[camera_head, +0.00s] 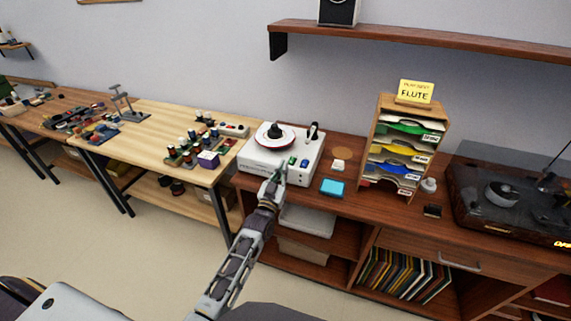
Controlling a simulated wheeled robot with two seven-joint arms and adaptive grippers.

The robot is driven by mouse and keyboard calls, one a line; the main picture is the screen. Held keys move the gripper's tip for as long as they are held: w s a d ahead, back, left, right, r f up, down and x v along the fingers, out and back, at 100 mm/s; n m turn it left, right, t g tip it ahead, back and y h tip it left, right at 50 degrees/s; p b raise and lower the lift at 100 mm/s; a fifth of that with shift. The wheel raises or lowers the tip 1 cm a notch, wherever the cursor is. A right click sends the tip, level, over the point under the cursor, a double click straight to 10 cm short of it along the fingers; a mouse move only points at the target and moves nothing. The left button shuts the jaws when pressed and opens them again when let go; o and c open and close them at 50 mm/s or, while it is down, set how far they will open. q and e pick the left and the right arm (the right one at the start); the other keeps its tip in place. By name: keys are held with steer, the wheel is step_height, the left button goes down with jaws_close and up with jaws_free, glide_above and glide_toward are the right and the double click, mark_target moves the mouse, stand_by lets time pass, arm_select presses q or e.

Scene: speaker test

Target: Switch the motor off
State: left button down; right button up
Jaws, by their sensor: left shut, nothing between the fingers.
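A white machine (256,157) with a round black-and-red platter (274,136) on top stands on the left end of the dark wood cabinet. A small green button (292,161) and a blue button (304,163) show on its front right part. A black lever (313,131) stands at its right back. My left gripper (279,172) is shut and empty, at the front edge of the machine just left of and below the buttons. I cannot tell whether its tips touch the machine. My right gripper is not in the picture.
A cyan pad (332,187) lies right of the machine. A wooden rack (378,150) with coloured sleeves and a yellow FLUTE card (415,92) stands further right, then a dark turntable (514,205). A light workbench (150,138) with spools is at left.

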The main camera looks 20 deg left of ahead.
arm_select(q)
steer(key=v, duration=0.1)
steer(key=f+v, duration=0.1)
steer(key=v, duration=0.1)
steer(key=shift+s, duration=0.2)
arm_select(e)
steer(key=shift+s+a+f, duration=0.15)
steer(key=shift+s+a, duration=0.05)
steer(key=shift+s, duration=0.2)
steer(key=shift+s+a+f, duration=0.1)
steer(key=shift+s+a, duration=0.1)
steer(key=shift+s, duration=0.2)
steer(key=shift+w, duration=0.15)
